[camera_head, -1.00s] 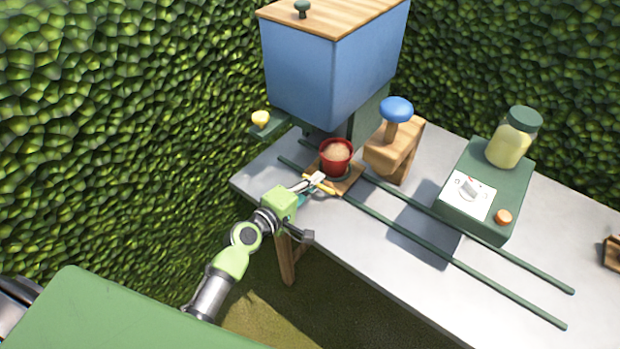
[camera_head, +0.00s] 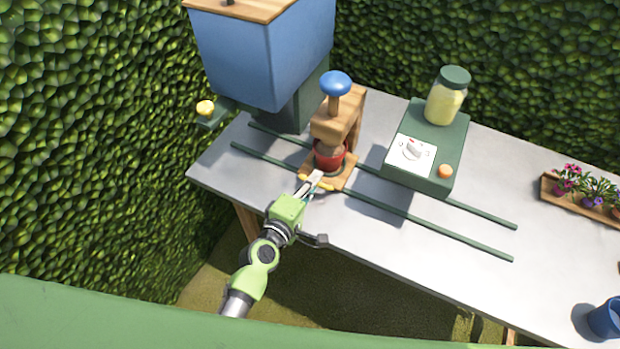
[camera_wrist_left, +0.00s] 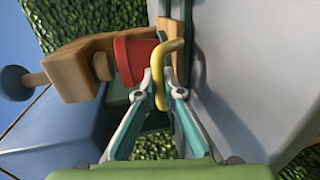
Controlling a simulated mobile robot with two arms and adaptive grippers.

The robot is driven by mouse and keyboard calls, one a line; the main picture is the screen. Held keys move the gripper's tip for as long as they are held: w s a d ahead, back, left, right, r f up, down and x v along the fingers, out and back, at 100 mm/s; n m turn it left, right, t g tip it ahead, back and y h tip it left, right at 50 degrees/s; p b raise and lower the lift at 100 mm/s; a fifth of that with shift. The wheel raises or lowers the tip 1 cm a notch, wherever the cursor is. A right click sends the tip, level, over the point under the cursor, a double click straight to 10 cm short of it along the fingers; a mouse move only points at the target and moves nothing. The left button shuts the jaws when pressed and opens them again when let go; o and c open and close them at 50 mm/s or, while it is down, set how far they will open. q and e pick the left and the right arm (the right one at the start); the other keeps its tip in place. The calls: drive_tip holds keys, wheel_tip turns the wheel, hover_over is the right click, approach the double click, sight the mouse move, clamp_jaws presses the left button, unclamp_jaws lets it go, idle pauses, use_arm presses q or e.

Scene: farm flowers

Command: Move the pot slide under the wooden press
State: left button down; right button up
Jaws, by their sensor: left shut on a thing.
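The pot slide is a small wooden board (camera_head: 346,178) on two green rails (camera_head: 420,222), with a yellow handle (camera_head: 322,186) at its front. A red pot (camera_head: 326,161) with brown fill stands upright on it. The wooden press (camera_head: 349,117), with a blue knob (camera_head: 335,83), stands over the pot. In the left wrist view the round wooden plunger (camera_wrist_left: 103,66) faces the mouth of the red pot (camera_wrist_left: 132,58), seemingly with a small gap. My left gripper (camera_head: 312,183) is shut on the yellow handle (camera_wrist_left: 158,92). My right gripper is not in view.
A blue hopper (camera_head: 265,55) stands left of the press, with a yellow knob (camera_head: 206,108) beside it. A green box (camera_head: 445,150) with a dial and jar stands right. A flower tray (camera_head: 567,203) and blue cup (camera_head: 606,318) are farther right.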

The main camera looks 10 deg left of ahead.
use_arm(q)
drive_tip(key=c, duration=2.2)
unclamp_jaws()
drive_tip(key=shift+o, duration=0.2)
drive_tip(key=v, duration=1.2)
drive_tip(key=shift+d, duration=0.1)
